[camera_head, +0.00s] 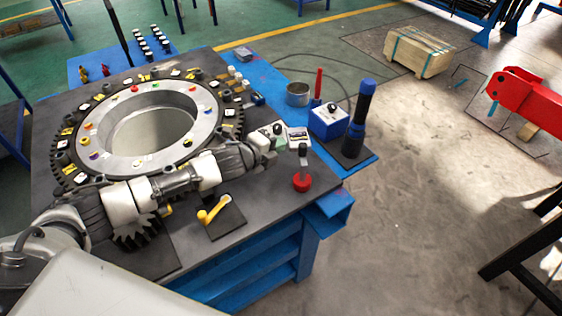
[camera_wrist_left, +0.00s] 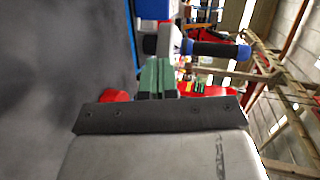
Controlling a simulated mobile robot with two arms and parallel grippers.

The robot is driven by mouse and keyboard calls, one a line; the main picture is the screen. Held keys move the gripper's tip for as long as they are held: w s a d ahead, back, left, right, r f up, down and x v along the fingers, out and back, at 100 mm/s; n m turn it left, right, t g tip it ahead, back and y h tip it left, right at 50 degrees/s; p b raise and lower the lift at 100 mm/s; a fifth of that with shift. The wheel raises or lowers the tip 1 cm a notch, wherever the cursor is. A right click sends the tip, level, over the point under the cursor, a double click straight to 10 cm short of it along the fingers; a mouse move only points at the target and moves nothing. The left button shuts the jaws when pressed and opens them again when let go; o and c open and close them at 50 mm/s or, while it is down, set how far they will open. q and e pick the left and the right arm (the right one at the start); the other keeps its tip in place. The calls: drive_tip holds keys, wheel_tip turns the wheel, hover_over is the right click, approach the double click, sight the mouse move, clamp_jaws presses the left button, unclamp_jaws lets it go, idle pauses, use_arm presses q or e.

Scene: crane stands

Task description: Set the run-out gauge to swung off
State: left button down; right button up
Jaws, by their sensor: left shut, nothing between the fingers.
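The run-out gauge appears to be the small upright stand with a round red base (camera_head: 302,182) and a dark post, at the right front edge of the dark bench top; a pale square face shows just above it. My left gripper (camera_head: 279,130) reaches across the bench from the left and is just left of the post's top. In the left wrist view its green fingertips (camera_wrist_left: 158,68) are together with nothing between them. Red parts (camera_wrist_left: 205,90) show beyond on both sides of the fingers. I cannot tell whether the fingers touch the gauge. My right gripper is not in view.
A large toothed ring (camera_head: 92,165) fills the bench's left. A yellow crank handle (camera_head: 212,212) lies at the front. A blue box (camera_head: 328,122), a dark blue-topped cylinder (camera_head: 360,115) and a metal cup (camera_head: 298,94) stand at the right. Open floor lies beyond the bench's right edge.

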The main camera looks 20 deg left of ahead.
use_arm(q)
drive_tip(key=shift+w+d+r, duration=0.15)
drive_tip(key=shift+w+d, duration=0.1)
drive_tip(key=shift+w, duration=0.2)
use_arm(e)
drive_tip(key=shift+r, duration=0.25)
use_arm(q)
drive_tip(key=shift+w+r, duration=0.15)
drive_tip(key=shift+w, duration=0.05)
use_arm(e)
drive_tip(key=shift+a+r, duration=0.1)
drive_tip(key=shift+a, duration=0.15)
use_arm(q)
drive_tip(key=shift+p, duration=0.3)
drive_tip(key=shift+a, duration=0.5)
drive_tip(key=s+a+r+p, duration=0.2)
drive_tip(key=s+a+p, duration=0.2)
drive_tip(key=a, duration=0.8)
drive_tip(key=shift+s+r, duration=0.25)
drive_tip(key=shift+s, duration=0.35)
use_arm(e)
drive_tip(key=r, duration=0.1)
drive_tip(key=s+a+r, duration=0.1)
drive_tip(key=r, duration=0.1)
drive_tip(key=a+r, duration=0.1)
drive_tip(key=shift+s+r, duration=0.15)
use_arm(q)
drive_tip(key=shift+d, duration=0.1)
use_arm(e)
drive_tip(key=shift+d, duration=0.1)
